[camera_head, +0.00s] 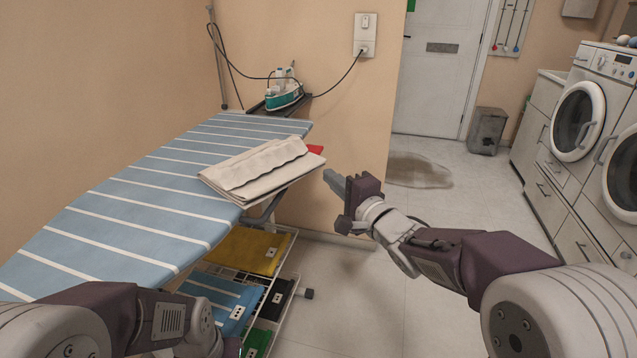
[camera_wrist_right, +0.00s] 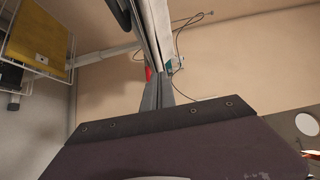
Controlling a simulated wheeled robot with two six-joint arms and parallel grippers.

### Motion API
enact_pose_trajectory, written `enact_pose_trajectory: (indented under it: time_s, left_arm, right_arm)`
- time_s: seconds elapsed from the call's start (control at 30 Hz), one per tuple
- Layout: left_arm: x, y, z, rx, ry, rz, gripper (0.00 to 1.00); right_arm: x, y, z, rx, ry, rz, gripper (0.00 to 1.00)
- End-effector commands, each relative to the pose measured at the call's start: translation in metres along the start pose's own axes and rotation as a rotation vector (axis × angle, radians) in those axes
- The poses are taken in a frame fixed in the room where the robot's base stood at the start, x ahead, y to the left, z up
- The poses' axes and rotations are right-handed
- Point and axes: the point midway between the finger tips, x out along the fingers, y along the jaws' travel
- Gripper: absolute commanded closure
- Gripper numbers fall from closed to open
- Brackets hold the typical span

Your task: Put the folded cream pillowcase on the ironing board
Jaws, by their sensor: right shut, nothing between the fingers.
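The folded cream pillowcase (camera_head: 262,168) lies on the blue-and-white striped ironing board (camera_head: 165,193), at its right edge near the far end. Its right end reaches past the board's edge. My right gripper (camera_head: 330,178) is shut and empty, just right of the pillowcase and apart from it. Its closed fingers (camera_wrist_right: 157,92) also show in the right wrist view, pointing toward the wall. My left arm shows at the bottom left of the head view, but its fingers are out of sight.
An iron (camera_head: 284,95) stands on a rest at the board's far end, with a cord to the wall. Something red (camera_head: 316,149) shows behind the pillowcase. A rack below holds a yellow cloth (camera_head: 248,250) and other folded cloths. Open floor lies right, with washing machines beyond.

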Motion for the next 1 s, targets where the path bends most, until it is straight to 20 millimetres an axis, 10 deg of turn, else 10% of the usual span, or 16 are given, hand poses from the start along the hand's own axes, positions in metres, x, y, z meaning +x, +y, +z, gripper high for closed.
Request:
enact_pose_trajectory:
  time_s: [0.67,1.0]
  left_arm:
    - [0.015,0.000,0.002,0.000,0.000,0.000,1.00]
    - [0.017,0.000,0.002,0.000,0.000,0.000,1.00]
  right_arm:
    - [0.024,0.000,0.027,0.000,-0.003,-0.001,1.00]
    - [0.070,0.000,0.074,0.001,-0.004,0.000,1.00]
